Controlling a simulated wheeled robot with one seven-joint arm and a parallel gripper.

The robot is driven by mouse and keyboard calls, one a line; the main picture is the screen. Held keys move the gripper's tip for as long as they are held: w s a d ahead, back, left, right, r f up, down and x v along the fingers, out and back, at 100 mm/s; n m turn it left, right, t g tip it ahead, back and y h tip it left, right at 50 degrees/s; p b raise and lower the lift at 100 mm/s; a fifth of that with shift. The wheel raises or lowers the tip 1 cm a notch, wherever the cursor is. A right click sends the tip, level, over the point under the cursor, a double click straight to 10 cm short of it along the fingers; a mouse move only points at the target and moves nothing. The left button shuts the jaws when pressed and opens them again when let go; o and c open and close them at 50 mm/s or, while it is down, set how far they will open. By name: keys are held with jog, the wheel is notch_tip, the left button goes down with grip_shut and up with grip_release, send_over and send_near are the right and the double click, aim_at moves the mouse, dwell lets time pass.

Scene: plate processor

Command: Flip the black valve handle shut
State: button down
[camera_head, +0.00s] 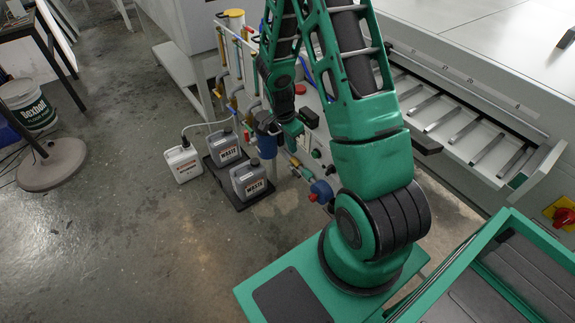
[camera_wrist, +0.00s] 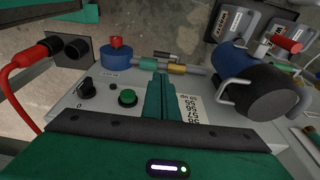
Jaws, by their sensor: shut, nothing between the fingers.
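My gripper (camera_wrist: 161,80) is shut and empty, its green fingers side by side over a grey control panel (camera_wrist: 103,117). In the head view my gripper (camera_head: 292,140) is beside the pipework, partly hidden by its own body. Just beyond the fingertips in the wrist view runs a pipe with brass fittings (camera_wrist: 177,68). A small dark lever (camera_wrist: 165,57) sits on it and may be the black valve handle; its exact position is too small to tell. No contact between fingers and lever is visible.
The panel has a black knob (camera_wrist: 86,88) and a green button (camera_wrist: 127,97). A blue round part with a red top (camera_wrist: 116,60) is left of the pipe. A black-ended blue cylinder (camera_wrist: 274,95) is close on the right.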

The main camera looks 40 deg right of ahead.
aim_at(296, 172)
jog(key=shift+w+a+f, duration=0.15)
jog(key=shift+w+f, duration=0.15)
jog(key=shift+f, duration=0.05)
jog(key=shift+a, duration=0.1)
jog(key=d+f, duration=0.1)
jog(key=f, duration=0.8)
jog(key=d+f, duration=0.1)
jog(key=f, duration=0.3)
jog(key=shift+d+f, duration=0.3)
jog(key=shift+f, duration=0.05)
